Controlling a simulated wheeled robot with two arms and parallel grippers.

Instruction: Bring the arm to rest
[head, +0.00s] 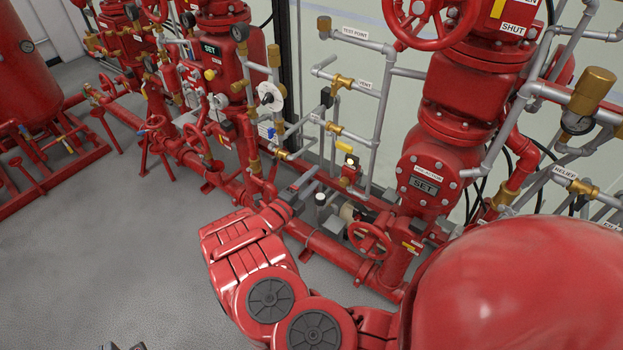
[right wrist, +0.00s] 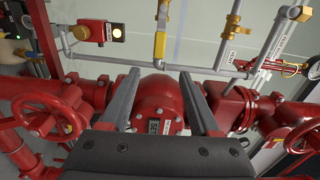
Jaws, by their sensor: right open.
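My right arm (head: 255,255) reaches out over the pipework in the head view. My right gripper (head: 303,188) is at its far end, near the low red pipes. In the right wrist view the right gripper (right wrist: 159,74) has its two grey fingers spread wide, with nothing held between them. Behind the fingers is a red round valve body (right wrist: 155,100) with a SET plate; how far apart they are I cannot tell. A small dark piece at the bottom edge of the head view may be my left gripper (head: 124,346); its jaws cannot be made out.
A large red valve column (head: 455,110) stands at the right. Red handwheels flank the fingers at left (right wrist: 40,115) and right (right wrist: 290,128). Grey pipes and a yellow-handled valve (right wrist: 160,42) lie beyond. The grey floor (head: 120,230) at lower left is clear.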

